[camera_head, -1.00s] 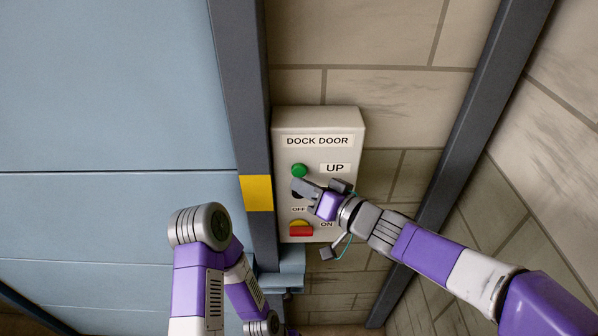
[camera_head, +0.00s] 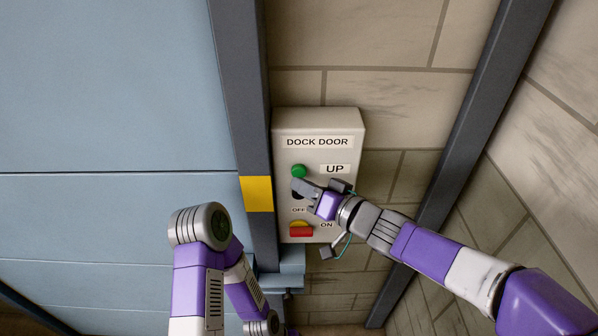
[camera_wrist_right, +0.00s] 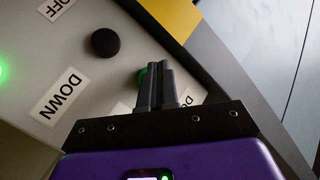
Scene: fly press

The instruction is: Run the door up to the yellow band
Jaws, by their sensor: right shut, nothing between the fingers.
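The light blue dock door (camera_head: 100,100) fills the left of the head view. The yellow band (camera_head: 257,194) is on the grey post at the door's right edge. The control box (camera_head: 318,122) is mounted right of the post, with a green button (camera_head: 299,171) beside UP. My right gripper (camera_head: 301,186) is shut and empty, its tips just below the green button in the head view. In the wrist view its fingers (camera_wrist_right: 156,70) overlap the green button (camera_wrist_right: 141,78); I cannot tell whether they touch it. A black button (camera_wrist_right: 106,43) is near DOWN. My left gripper is not visible.
A green light (camera_wrist_right: 2,70) glows at the wrist view's left edge. A block wall (camera_head: 390,50) and a slanted grey post (camera_head: 480,110) stand to the right.

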